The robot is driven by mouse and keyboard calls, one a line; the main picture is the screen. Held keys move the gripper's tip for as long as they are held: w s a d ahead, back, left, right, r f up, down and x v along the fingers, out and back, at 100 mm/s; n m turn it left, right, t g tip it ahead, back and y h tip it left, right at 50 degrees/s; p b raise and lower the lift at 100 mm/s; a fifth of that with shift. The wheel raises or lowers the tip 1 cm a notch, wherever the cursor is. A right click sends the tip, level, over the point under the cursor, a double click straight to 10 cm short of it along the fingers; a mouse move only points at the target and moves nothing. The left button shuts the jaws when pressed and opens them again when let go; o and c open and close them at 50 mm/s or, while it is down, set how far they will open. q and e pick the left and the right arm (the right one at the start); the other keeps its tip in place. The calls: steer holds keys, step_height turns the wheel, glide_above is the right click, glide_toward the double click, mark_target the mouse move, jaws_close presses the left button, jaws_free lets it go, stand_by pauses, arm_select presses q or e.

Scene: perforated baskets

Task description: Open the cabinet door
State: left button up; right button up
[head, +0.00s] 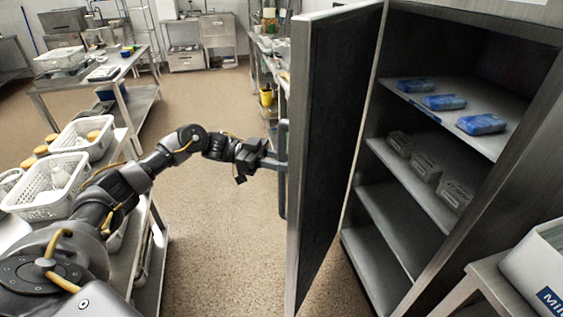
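The cabinet door (335,150) stands swung wide open, its dark inner side facing right. The tall grey cabinet (460,165) at the right shows its shelves. A vertical bar handle (282,195) is on the door's outer side. My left arm reaches across from the lower left. My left gripper (274,163) is at the upper middle of the handle, and its fingers appear closed around the bar; the far finger is partly hidden. My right gripper is not in view.
Blue packs (444,102) and grey boxes (425,167) lie on the cabinet shelves. White perforated baskets (48,190) stand on a metal table at left. A white box (540,265) is at lower right. Brown floor (225,230) is clear left of the door.

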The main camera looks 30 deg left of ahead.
arm_select(q)
steer(key=shift+o, duration=1)
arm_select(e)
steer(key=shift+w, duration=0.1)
